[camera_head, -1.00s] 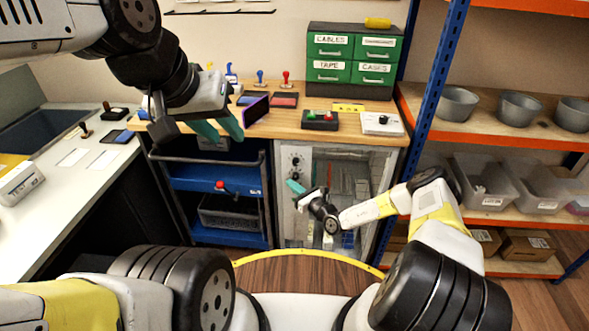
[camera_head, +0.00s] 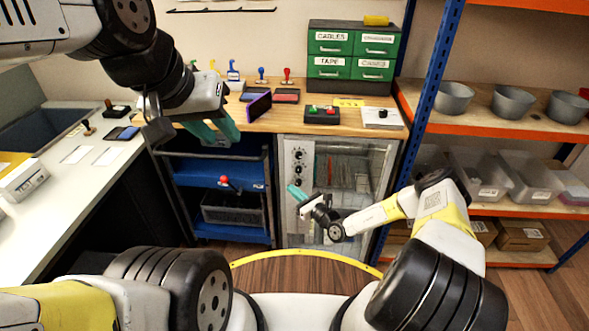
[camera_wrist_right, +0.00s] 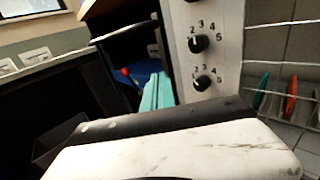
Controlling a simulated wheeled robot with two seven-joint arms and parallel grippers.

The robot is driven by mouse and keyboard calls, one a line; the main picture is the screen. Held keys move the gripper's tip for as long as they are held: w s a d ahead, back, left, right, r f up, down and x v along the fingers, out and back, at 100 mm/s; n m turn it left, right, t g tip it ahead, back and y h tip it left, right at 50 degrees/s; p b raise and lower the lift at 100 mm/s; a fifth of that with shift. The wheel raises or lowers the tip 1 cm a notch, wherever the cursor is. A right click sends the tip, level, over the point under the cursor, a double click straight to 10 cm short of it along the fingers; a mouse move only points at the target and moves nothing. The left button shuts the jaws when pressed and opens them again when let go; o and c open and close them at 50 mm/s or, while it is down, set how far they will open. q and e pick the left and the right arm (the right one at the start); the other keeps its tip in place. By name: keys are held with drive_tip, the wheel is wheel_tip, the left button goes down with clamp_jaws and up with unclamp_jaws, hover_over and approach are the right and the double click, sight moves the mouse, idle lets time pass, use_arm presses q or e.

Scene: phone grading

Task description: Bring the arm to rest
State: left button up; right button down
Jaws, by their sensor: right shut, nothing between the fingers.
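My left gripper (camera_head: 215,131) hangs in the upper left of the head view, in front of the wooden bench's left end. Its two teal fingers point down and right, look a little apart and hold nothing visible. My right gripper (camera_head: 296,191) is low in front of the glass-fronted cabinet (camera_head: 299,222), with its teal fingers together and empty. In the right wrist view the teal fingers (camera_wrist_right: 157,93) show as one narrow block beside the cabinet's knob panel (camera_wrist_right: 205,45). My right arm is bent, its elbow out to the right.
A purple phone-like slab (camera_head: 259,107) stands tilted on the wooden bench (camera_head: 285,121), near stamps and a button box (camera_head: 321,115). A blue cart (camera_head: 211,173) is below. A white counter (camera_head: 58,190) is left; a shelf rack with bowls (camera_head: 513,102) is right.

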drive_tip(key=s, duration=0.7)
drive_tip(key=s+r+n+g+y, duration=0.1)
drive_tip(key=s+r+n+g, duration=0.25)
drive_tip(key=r+n, duration=0.4)
drive_tip(key=s+r+n+g, duration=0.2)
drive_tip(key=r+n+g, duration=0.3)
drive_tip(key=r, duration=0.5)
drive_tip(key=s+r+n+g+y, duration=0.1)
drive_tip(key=s+r+n+g, duration=0.2)
drive_tip(key=r+n+g, duration=0.35)
drive_tip(key=s+d+r+n+t+h, duration=0.4)
drive_tip(key=s+d+r+h, duration=0.2)
drive_tip(key=r, duration=0.5)
drive_tip(key=s+d+r+n+t+h, duration=0.3)
drive_tip(key=s+d+r+n+h, duration=0.2)
drive_tip(key=s+d+r, duration=0.6)
drive_tip(key=shift+s+r+t+h, duration=0.4)
drive_tip(key=shift+s+r, duration=0.4)
drive_tip(key=shift+s, duration=0.4)
drive_tip(key=c, duration=2.1)
unclamp_jaws()
drive_tip(key=shift+a, duration=0.1)
